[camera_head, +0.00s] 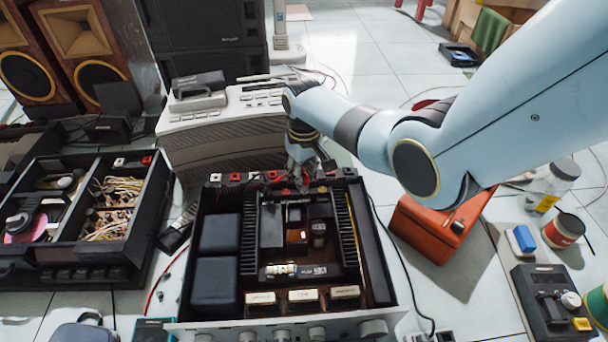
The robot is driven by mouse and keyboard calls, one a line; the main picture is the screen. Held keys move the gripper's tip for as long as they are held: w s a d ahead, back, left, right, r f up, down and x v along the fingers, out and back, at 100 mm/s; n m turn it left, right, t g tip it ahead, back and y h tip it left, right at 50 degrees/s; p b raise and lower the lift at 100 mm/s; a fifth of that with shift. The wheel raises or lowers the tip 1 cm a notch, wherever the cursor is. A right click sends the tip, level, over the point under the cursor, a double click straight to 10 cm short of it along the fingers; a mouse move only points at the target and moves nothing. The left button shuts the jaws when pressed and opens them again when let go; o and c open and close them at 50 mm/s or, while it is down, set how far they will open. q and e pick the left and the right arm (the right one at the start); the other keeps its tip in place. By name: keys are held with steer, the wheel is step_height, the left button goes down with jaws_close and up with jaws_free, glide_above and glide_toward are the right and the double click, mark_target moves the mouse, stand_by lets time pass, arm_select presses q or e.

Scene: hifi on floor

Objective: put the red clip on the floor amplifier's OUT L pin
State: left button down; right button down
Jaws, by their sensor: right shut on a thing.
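The floor amplifier (217,282) stands open-topped in the middle of the floor, its knobbed front panel nearest me. Several small red and dark terminals (235,177) line its far edge. My right gripper (304,183) reaches down from the upper right to that far edge, right of the middle. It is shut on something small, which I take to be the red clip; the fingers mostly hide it. Small red bits show beside the fingers. I cannot tell whether the clip touches a pin, and the OUT L marking is not readable. My left gripper is not in view.
A grey slatted unit (222,145) stands close behind the amplifier. A second open dark chassis (62,252) lies to the left, and an orange-red box (440,228) to the right. Cables run along both sides. Jars and a dark meter (548,302) are at far right.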

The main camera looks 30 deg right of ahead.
steer(key=shift+f+b, duration=0.4)
steer(key=shift+f, duration=0.3)
stand_by(0.4)
steer(key=c, duration=1.1)
jaws_free()
step_height(320, 180, up, 12)
